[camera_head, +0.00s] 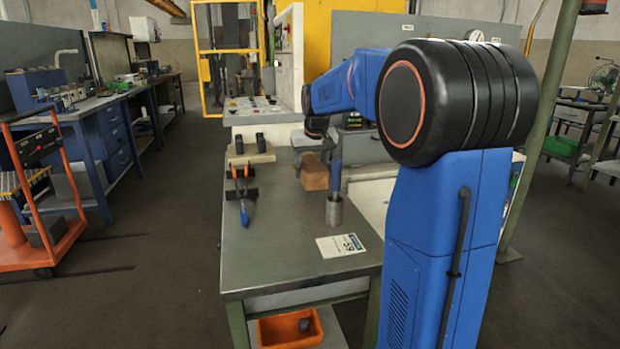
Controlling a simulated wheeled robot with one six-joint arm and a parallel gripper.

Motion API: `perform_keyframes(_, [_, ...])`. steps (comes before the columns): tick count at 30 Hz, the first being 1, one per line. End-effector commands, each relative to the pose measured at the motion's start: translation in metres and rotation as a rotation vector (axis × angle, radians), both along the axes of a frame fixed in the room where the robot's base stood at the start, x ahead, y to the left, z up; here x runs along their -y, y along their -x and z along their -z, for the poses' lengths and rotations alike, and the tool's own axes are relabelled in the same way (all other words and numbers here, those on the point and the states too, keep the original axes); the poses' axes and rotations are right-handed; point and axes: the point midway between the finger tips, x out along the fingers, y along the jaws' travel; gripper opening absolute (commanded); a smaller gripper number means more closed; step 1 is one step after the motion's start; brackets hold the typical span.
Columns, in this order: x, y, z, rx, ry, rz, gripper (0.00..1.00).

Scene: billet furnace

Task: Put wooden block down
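The wooden block (315,174) is a reddish-brown bar near the far part of the grey worktable (285,255). My gripper (308,154) points down right at the block, at its far end. A grey finger shows along the block's left side; the other finger is hard to make out. The view is too small to tell whether the fingers press on the block, or whether its underside touches the table.
Blue-and-orange-handled tongs (243,196) lie to the left, near a pale wooden board (250,155). A printed card (341,245) lies in front. The table's front left is clear.

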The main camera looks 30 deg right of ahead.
Motion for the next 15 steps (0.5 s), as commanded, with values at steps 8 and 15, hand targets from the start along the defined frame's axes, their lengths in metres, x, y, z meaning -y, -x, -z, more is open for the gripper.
perform_keyframes(8, [0.0,0.0,0.027,0.0,0.0,0.0,0.21])
perform_keyframes(15, [0.0,0.0,0.027,0.0,0.0,0.0,0.21])
